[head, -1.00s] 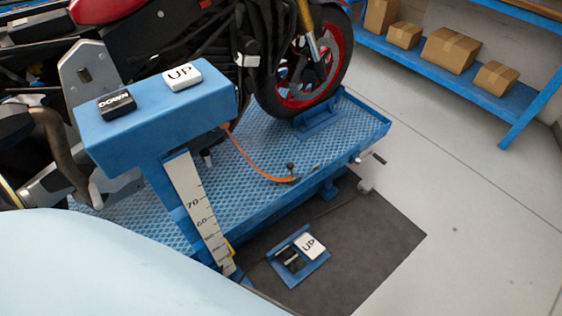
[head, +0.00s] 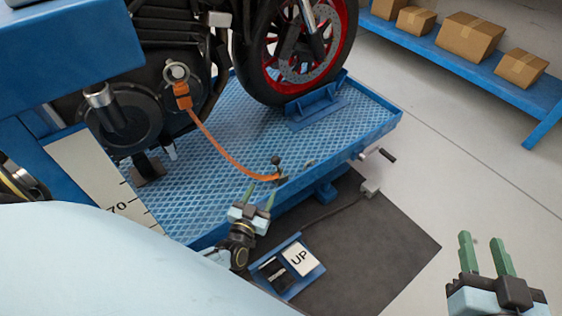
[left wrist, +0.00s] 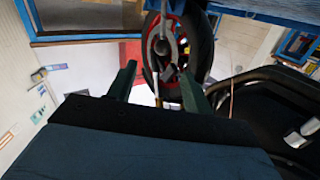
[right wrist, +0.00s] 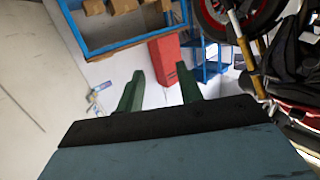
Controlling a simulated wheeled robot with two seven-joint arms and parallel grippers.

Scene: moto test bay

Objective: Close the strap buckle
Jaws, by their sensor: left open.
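An orange strap (head: 217,148) hangs in a slack curve in the head view. Its upper end has an orange buckle-like piece (head: 182,93) below a metal ring (head: 176,72) at the motorcycle. Its lower end meets a dark knobbed fitting (head: 277,163) at the lift platform's edge. I cannot tell which piece is the buckle that closes. My left gripper (head: 258,196) is open and empty, just in front of the platform edge, below the strap's lower end and apart from it. My right gripper (head: 484,250) is open and empty over the floor at lower right.
The motorcycle's front wheel (head: 300,60) stands in a blue chock (head: 316,110) on the blue lift platform (head: 345,133). A crank handle (head: 378,155) sticks out at its right end. An UP pedal (head: 299,260) lies on the dark mat (head: 375,235). A blue shelf (head: 470,62) holds boxes. The right floor is clear.

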